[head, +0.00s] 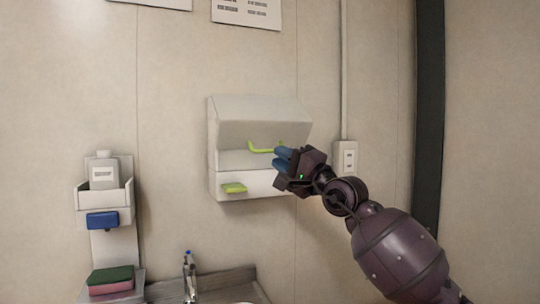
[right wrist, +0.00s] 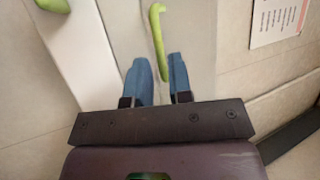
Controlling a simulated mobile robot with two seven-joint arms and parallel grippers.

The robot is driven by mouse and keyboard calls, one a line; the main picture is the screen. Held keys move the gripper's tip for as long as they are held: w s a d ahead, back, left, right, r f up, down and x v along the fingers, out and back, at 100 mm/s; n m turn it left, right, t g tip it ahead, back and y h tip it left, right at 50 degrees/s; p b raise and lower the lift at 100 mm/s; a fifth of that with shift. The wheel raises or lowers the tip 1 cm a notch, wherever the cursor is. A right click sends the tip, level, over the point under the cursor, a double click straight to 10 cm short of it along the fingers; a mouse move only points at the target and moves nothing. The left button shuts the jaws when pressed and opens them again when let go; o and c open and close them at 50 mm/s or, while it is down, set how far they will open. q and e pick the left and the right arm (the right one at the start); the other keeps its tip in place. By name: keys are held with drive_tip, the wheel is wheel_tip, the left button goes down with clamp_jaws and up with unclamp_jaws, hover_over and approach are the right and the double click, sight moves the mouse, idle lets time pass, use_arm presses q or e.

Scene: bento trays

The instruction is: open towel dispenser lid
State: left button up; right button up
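The white towel dispenser (head: 228,164) is on the wall, with a sloped lid (head: 262,107) that looks closed. A yellow-green handle (head: 262,150) runs along the lid's lower edge, and a green tab (head: 234,188) sits on the lower front. My right gripper (head: 282,160) is at the right end of the handle. In the right wrist view its blue fingers (right wrist: 158,82) are apart, with the green handle (right wrist: 157,35) reaching down between or just beyond their tips. Contact with the handle cannot be told. My left gripper is not in view.
Left of the dispenser, a wall holder (head: 103,200) carries a white bottle (head: 103,172), with sponges (head: 110,278) below. A faucet (head: 189,272) and sink counter are at the bottom. A wall outlet (head: 346,158) and a dark vertical post (head: 428,110) stand to the right.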

sight(270, 150)
drive_tip(key=x, duration=0.4)
drive_tip(key=shift+f+b, duration=0.15)
drive_tip(key=shift+b, duration=0.2)
drive_tip(key=shift+a, duration=0.1)
